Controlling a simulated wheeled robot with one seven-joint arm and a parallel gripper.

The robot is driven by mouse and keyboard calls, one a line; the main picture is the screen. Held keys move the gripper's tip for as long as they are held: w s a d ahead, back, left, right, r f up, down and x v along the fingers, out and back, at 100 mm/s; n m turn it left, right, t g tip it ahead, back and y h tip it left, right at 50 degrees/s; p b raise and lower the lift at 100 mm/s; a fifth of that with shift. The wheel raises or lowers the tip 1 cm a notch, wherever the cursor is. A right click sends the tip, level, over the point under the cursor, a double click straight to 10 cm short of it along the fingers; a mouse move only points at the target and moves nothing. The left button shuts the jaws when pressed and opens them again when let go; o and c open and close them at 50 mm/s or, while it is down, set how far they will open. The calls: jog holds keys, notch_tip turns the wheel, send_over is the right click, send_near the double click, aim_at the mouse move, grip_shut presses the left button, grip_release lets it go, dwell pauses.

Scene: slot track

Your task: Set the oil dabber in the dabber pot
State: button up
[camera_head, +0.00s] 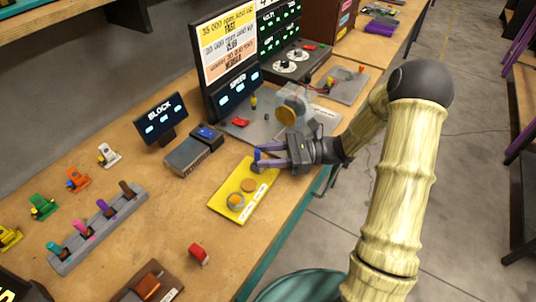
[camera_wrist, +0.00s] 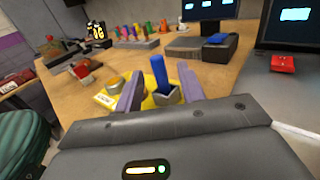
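The oil dabber appears as a blue upright stick (camera_wrist: 159,72) between my gripper's fingers in the wrist view; its blue also shows in the head view (camera_head: 257,155). It rises from a dark grey angular holder (camera_wrist: 166,97) at the end of a yellow mat (camera_head: 226,206). I cannot tell whether this holder is part of the dabber. My gripper (camera_head: 262,157) is around the stick, with its purple fingers apart and gaps visible on both sides.
A grey rack with coloured pegs (camera_head: 98,226) is further left. A clear dome with an amber disc (camera_head: 288,113) is close behind my gripper.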

jog(key=d, duration=1.7)
jog(key=shift+w+d, duration=0.2)
jog(key=shift+w, duration=0.05)
